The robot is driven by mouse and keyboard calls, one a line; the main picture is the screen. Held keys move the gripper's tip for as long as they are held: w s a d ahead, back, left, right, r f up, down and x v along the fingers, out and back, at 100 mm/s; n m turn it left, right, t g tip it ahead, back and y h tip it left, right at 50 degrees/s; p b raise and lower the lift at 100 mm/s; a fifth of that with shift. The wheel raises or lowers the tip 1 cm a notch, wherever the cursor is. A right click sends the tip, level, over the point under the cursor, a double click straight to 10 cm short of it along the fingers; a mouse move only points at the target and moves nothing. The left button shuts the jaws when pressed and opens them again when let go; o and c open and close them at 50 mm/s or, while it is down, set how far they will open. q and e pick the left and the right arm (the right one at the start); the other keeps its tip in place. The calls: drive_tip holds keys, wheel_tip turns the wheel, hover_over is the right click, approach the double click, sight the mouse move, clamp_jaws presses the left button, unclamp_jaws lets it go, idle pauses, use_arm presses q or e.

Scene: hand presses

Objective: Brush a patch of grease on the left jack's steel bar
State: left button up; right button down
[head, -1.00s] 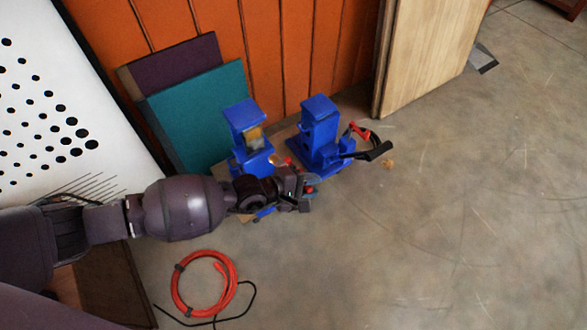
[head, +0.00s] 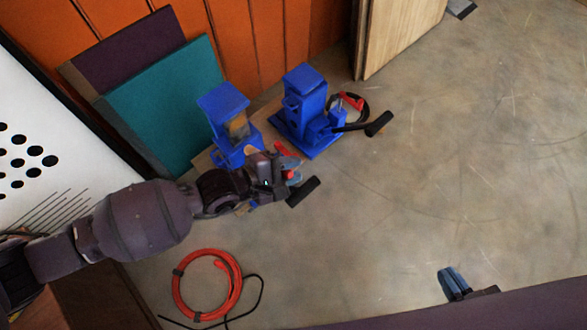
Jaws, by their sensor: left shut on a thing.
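The left jack (head: 224,103) is a blue upright press; a yellowish-grey patch shows in its frame opening, too small to tell steel from grease. My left gripper (head: 289,178) is just in front of its lower right side and hides part of its base. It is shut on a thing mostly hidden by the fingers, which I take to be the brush. A red part (head: 283,149) and a black handle end (head: 303,192) show beside this gripper. My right gripper (head: 454,283) is low at the right, far from the jacks; its blue fingers lie close together.
The right jack (head: 304,86), also blue, stands close by with a black lever (head: 379,124) reaching right. Teal (head: 165,95) and purple panels lean behind. A red hose coil (head: 177,289) with a black cable lies in front. Floor to the right is clear.

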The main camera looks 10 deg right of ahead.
use_arm(q)
drive_tip(key=shift+w+a+f+b, duration=0.1)
drive_tip(key=shift+w+a+b, duration=0.2)
drive_tip(key=shift+w+a, duration=0.3)
drive_tip(key=shift+w+a+f+b, duration=0.1)
drive_tip(key=shift+w+a+b, duration=0.25)
drive_tip(key=shift+w, duration=0.3)
drive_tip(key=shift+w+a+r, duration=0.15)
drive_tip(key=shift+w+a, duration=0.1)
drive_tip(key=shift+w, duration=0.2)
use_arm(e)
drive_tip(key=shift+w+d+t, duration=0.1)
drive_tip(key=shift+d+t, duration=0.1)
drive_tip(key=shift+t, duration=0.2)
drive_tip(key=shift+r, duration=0.1)
use_arm(q)
drive_tip(key=shift+w+a+b, duration=0.2)
drive_tip(key=shift+w+b, duration=0.1)
use_arm(e)
drive_tip(key=shift+s+f, duration=0.2)
drive_tip(key=shift+f, duration=0.15)
use_arm(q)
drive_tip(key=shift+w+a, duration=0.2)
